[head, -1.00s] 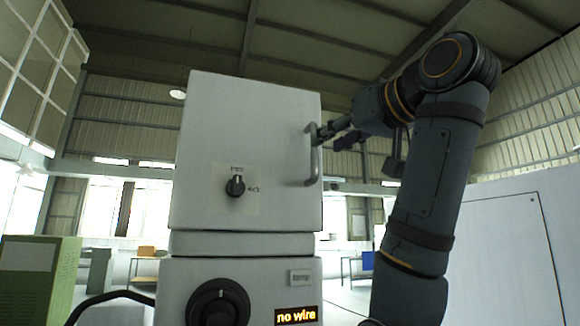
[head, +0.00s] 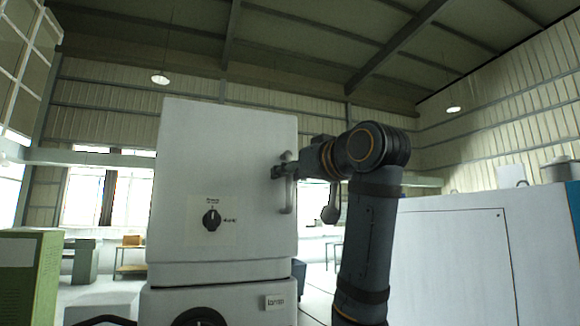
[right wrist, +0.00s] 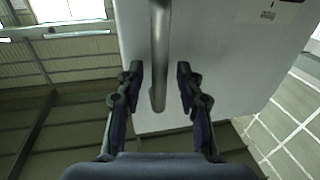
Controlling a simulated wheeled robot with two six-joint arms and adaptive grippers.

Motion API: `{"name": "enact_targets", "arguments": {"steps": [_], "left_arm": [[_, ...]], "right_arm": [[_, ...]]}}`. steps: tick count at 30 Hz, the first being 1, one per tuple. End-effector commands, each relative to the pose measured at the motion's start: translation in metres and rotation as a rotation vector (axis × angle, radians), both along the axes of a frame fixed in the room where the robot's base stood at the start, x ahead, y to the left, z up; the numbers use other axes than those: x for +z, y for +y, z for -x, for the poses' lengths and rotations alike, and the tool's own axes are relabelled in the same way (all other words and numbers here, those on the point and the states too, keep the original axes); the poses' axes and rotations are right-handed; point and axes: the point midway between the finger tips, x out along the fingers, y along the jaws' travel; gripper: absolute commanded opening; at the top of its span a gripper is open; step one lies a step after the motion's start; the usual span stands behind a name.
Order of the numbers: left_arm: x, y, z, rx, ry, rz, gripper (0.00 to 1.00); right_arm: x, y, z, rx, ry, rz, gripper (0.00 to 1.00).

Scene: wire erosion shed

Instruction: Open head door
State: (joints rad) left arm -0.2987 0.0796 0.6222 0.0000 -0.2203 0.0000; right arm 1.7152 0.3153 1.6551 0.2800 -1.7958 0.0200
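The white head door (head: 228,185) fills the middle of the head view and looks shut. A black knob (head: 212,219) is on its face. The pale bar handle (head: 289,197) runs upright near the door's right edge. My right gripper (head: 281,171) is at the upper part of the handle. In the right wrist view the handle (right wrist: 159,55) passes between the two spread fingers of my right gripper (right wrist: 159,78), with a gap on each side. The fingers are open and not closed on it. My left gripper is not in view.
Below the door is the white machine body (head: 250,298) with a dark dial (head: 200,318) and small label. A green cabinet (head: 30,270) stands at left. A large white enclosure (head: 450,260) stands at right behind my arm. A small table (head: 130,258) is farther back.

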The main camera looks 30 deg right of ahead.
Motion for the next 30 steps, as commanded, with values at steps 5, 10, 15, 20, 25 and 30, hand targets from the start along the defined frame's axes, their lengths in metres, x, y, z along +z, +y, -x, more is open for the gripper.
{"name": "enact_targets", "arguments": {"steps": [5,10,15,20,25,30], "left_arm": [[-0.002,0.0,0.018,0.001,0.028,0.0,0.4],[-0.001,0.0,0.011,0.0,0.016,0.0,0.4],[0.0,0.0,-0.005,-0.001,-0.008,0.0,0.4],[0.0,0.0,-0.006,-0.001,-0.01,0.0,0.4],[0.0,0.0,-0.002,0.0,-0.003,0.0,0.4],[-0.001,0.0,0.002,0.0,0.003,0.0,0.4]], "right_arm": [[-0.001,0.0,-0.001,0.0,0.0,0.0,0.37],[0.0,0.0,0.0,0.0,0.0,0.0,0.19],[0.0,0.0,0.0,0.0,0.0,0.0,0.0],[0.0,0.0,0.0,0.0,-0.001,0.0,0.0],[0.0,0.0,0.0,0.0,-0.001,0.0,0.0],[0.0,0.0,0.0,0.0,-0.001,0.0,0.0]]}}
